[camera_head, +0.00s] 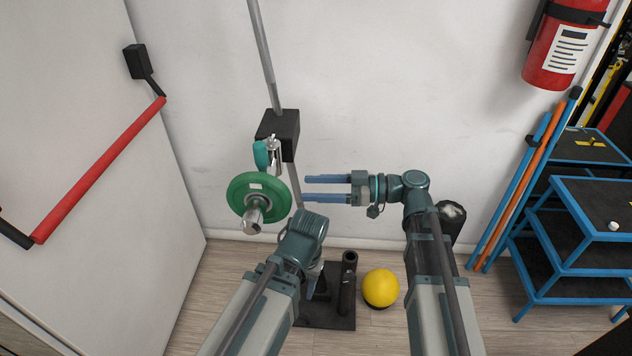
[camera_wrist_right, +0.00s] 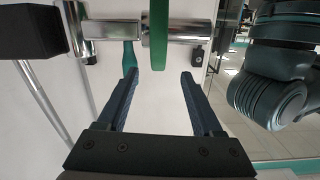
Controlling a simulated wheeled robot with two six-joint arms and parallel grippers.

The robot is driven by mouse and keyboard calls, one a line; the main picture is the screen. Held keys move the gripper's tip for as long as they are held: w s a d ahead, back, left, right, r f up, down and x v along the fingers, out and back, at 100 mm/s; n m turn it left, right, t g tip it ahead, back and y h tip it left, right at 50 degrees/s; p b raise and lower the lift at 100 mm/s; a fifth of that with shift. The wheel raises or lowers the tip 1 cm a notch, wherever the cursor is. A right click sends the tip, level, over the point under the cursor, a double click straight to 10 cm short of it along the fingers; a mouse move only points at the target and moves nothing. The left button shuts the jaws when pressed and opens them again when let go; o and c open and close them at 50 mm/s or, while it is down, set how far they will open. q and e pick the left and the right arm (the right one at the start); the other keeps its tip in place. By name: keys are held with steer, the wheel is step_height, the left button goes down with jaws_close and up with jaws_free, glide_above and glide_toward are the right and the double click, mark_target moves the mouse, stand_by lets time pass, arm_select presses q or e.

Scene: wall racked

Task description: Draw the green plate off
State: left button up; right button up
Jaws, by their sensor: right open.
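The green plate (camera_head: 240,190) hangs on a chrome peg (camera_head: 252,216) of the wall rack, left of my right gripper. My right gripper (camera_head: 304,189) is open and empty, with its blue fingers pointing left at the plate, apart from it. In the right wrist view the green plate (camera_wrist_right: 158,42) shows edge-on, just beyond the gap between the open fingertips (camera_wrist_right: 160,77). My left gripper (camera_head: 315,283) points down below the plate, mostly hidden behind its own wrist, so its jaws cannot be judged.
A black floor stand (camera_head: 330,314) and a yellow ball (camera_head: 380,287) are below. Blue shelving (camera_head: 570,240) stands right, a red door bar (camera_head: 100,170) left.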

mark_target(268, 179)
steer(key=shift+n+y, duration=0.4)
steer(key=a, duration=0.4)
steer(key=a+r, duration=0.1)
steer(key=a, duration=0.8)
steer(key=shift+w+a+r, duration=0.25)
steer(key=shift+w+a, duration=0.15)
jaws_close()
stand_by(0.7)
stand_by(0.4)
stand_by(2.9)
